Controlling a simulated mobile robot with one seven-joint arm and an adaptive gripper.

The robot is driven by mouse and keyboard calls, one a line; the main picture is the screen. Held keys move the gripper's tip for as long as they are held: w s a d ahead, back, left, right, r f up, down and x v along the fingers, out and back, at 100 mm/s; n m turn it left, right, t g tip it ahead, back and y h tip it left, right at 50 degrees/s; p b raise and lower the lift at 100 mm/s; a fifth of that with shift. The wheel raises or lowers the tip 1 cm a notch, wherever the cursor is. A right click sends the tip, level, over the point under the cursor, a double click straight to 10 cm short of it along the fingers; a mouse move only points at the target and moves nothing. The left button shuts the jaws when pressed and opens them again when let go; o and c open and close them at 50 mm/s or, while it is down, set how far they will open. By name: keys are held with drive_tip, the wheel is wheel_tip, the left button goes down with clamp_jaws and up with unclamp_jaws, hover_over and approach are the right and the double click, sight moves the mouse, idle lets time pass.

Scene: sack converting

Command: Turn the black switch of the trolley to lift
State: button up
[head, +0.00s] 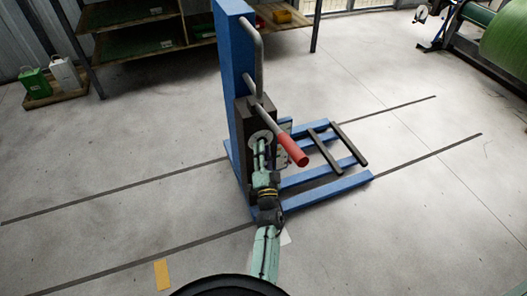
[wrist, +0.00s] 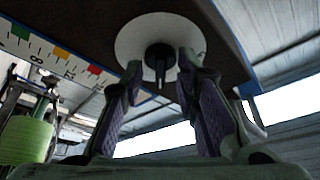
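The blue trolley (head: 236,60) stands in the middle of the head view, with a dark box on its mast. A white disc (wrist: 128,40) is fixed to the box's face, and the black switch (wrist: 160,58) sits at its middle. In the wrist view the switch's narrow grip points toward the bottom of the picture. My gripper (wrist: 159,68) is open, with one fingertip on each side of the switch. Gaps show between the fingertips and the switch; the depth between them is hard to tell. In the head view my arm mostly hides the switch, and the disc's edge (head: 257,135) shows.
A grey lever with a red grip (head: 291,148) slants down just right of my wrist. Blue forks (head: 335,192) with dark bars extend right. A scale strip (wrist: 50,52) with coloured marks lies beside the disc.

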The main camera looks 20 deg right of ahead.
drive_tip(key=shift+w+r, duration=0.1)
drive_tip(key=shift+w, duration=0.1)
clamp_jaws()
idle(0.3)
